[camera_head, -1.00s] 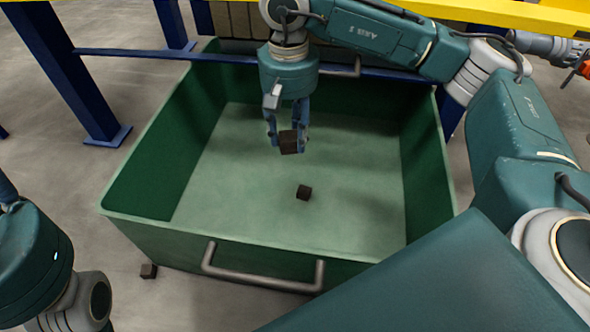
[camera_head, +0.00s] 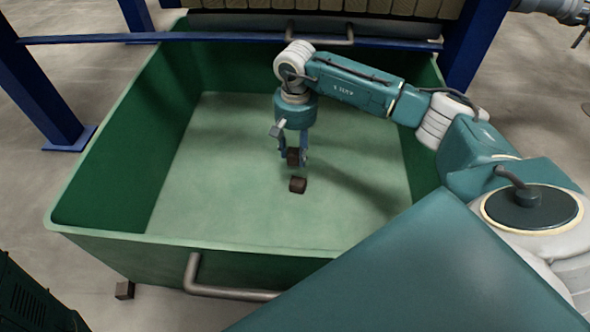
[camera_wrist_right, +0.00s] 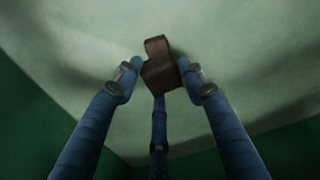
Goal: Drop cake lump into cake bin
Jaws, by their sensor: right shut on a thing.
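My right gripper (camera_head: 297,160) hangs fingers-down inside the green cake bin (camera_head: 170,247). It is shut on a dark brown cake lump (camera_head: 293,156). A second brown lump (camera_head: 298,185) lies on the bin floor just below and in front of it in the head view. In the right wrist view the held lump (camera_wrist_right: 161,74) sits between the blue fingertips (camera_wrist_right: 160,85), and the other lump (camera_wrist_right: 156,46) shows right beyond it. I cannot tell whether the two lumps touch. My left gripper is out of view.
Another dark lump (camera_head: 124,290) lies on the concrete floor by the bin's front left corner. A blue crossbar (camera_head: 120,38) runs along the bin's back edge, with blue posts (camera_head: 40,95) at the sides. The bin's front has a grey handle (camera_head: 230,292). Most of the bin floor is clear.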

